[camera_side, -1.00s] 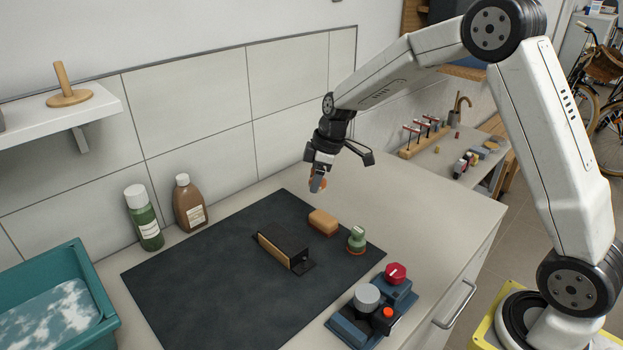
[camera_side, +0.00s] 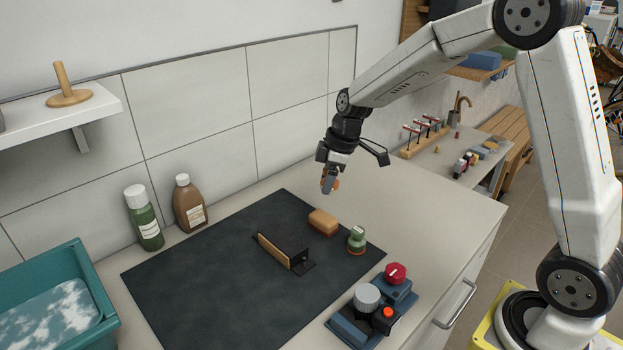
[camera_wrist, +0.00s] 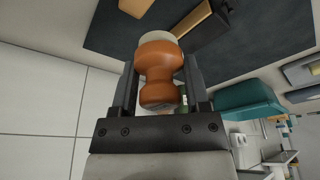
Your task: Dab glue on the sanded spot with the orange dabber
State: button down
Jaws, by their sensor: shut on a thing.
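My gripper (camera_side: 329,184) is shut on the orange dabber (camera_side: 336,183), above the counter just behind the dark mat's far right corner. In the wrist view the dabber (camera_wrist: 159,70) is a waisted orange knob between my two fingers, with a pale pad at its far end. On the mat, apart from the dabber, stands a thin tan-faced panel (camera_side: 272,252) with a black bracket (camera_side: 301,266). It also shows in the wrist view (camera_wrist: 192,19). I cannot make out a sanded spot in either view.
A blue device (camera_side: 372,310) with red knobs stands at the front right. Two bottles (camera_side: 144,218) (camera_side: 190,203) and a teal tub (camera_side: 95,265) are left. The mat's left part is clear.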

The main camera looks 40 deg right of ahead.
jog(key=c, duration=0.7)
grip_release()
jog(key=c, duration=0.5)
jog(key=w+a, duration=0.2)
jog(key=a, duration=0.1)
jog(key=w+a, duration=0.2)
jog(key=a, duration=0.2)
jog(key=w+a+f, duration=0.1)
jog(key=w+a, duration=0.1)
jog(key=a, duration=0.2)
jog(key=shift+w+a, duration=0.25)
jog(key=shift+w, duration=0.15)
